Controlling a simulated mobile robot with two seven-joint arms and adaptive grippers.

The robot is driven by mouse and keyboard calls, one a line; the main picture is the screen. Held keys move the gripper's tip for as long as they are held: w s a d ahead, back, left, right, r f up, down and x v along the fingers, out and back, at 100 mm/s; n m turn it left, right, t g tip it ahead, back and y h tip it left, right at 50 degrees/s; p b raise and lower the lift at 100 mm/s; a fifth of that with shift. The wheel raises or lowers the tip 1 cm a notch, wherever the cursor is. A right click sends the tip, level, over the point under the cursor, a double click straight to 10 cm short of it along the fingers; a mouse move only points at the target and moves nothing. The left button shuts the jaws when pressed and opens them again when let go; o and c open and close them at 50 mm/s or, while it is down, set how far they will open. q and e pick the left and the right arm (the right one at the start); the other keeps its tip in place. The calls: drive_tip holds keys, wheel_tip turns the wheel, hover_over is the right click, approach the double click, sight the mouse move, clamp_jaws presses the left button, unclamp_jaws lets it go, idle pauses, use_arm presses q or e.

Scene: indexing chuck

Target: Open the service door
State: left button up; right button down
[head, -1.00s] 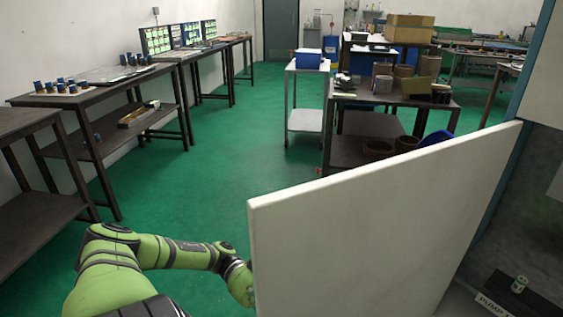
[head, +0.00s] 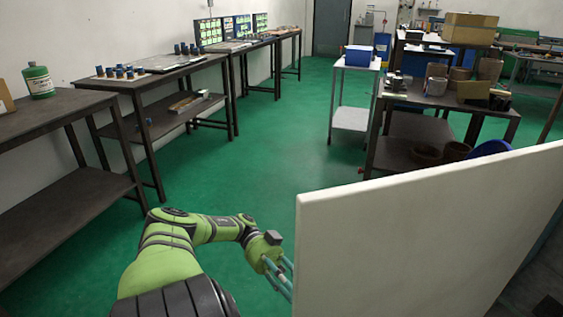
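The service door (head: 420,240) is a large pale panel on the right of the head view. It stands swung out into the room, with its free edge facing left. My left gripper (head: 285,280) is low beside that free edge, at the end of my green arm. Its fingers reach toward the door and their tips are partly hidden, so I cannot tell whether they touch it or are open or shut. My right gripper is not in view.
Dark workbenches (head: 60,108) line the left wall, with a green bottle (head: 38,82) on the nearest. A white trolley (head: 350,118) and a dark loaded shelf table (head: 445,100) stand beyond the door. The green floor (head: 240,160) between is clear.

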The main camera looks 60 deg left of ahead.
use_arm(q)
drive_tip(key=shift+s+a, duration=0.2)
drive_tip(key=shift+a, duration=1.55)
